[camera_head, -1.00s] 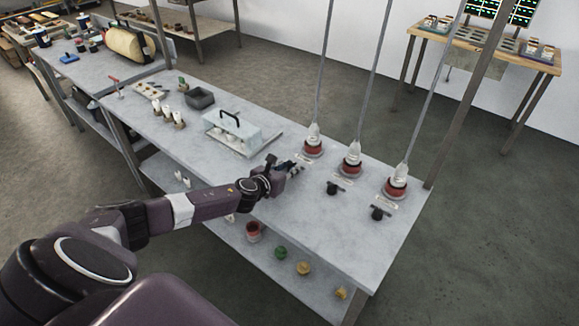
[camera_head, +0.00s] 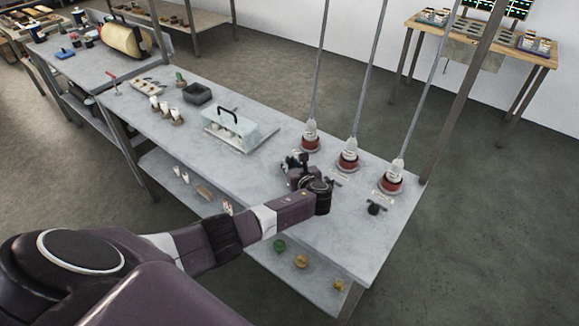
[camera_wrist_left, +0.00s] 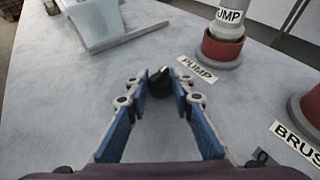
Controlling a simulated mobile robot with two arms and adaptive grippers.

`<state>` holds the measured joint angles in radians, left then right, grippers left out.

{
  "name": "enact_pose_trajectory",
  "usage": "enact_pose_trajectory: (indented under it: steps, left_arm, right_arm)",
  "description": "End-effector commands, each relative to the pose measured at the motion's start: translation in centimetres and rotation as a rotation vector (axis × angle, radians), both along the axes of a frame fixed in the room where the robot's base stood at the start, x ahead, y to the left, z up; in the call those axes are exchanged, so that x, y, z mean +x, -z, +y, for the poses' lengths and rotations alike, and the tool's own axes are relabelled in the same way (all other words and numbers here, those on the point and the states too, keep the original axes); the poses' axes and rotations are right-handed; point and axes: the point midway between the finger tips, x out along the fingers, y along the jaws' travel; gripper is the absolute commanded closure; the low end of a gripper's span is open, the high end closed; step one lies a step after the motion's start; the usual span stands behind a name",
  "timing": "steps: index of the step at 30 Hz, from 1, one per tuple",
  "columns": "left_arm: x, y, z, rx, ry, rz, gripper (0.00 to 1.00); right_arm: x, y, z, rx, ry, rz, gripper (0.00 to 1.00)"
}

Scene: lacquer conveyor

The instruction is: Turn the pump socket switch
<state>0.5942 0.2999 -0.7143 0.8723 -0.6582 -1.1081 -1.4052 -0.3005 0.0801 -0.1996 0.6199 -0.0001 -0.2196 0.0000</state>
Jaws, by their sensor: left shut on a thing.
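The pump socket switch is a black knob (camera_wrist_left: 160,82) beside the "PUMP" label (camera_wrist_left: 197,69) in the left wrist view. My left gripper (camera_wrist_left: 159,92) has its blue-padded fingertips on either side of this knob and is shut on it. In the head view the left gripper (camera_head: 295,165) is low over the table just in front of the red pump socket (camera_head: 310,142), and it hides the knob there. My right gripper is not in view.
The brush socket (camera_head: 348,161) and a third socket (camera_head: 391,183) stand to the right, with hanging cables. The third black switch (camera_head: 375,208) shows; my wrist hides the middle one. A clear case with a black handle (camera_head: 232,130) stands to the left. The right front table area is bare.

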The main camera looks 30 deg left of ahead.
Motion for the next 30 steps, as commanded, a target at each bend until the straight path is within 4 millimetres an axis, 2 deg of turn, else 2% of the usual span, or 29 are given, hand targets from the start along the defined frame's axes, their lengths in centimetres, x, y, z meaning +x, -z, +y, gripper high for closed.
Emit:
enact_pose_trajectory:
  steps: [1, 3, 10, 29, 30]
  left_arm:
    - [0.3, 0.4, -0.2, 0.000, -0.033, -0.003, 1.00]
    - [0.3, 0.4, -0.2, 0.000, -0.078, -0.004, 1.00]
    - [0.4, 0.2, -0.2, 0.001, -0.184, -0.002, 1.00]
    - [0.4, -0.2, -0.1, 0.002, -0.237, -0.004, 1.00]
    - [0.4, -0.2, -0.1, 0.002, -0.237, -0.004, 0.77]
  right_arm:
    - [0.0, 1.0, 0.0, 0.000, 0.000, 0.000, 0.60]
    - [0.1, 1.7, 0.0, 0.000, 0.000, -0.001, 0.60]
    - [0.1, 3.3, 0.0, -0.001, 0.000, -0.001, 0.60]
    - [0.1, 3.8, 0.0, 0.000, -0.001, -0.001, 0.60]
    - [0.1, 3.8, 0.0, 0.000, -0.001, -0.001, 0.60]
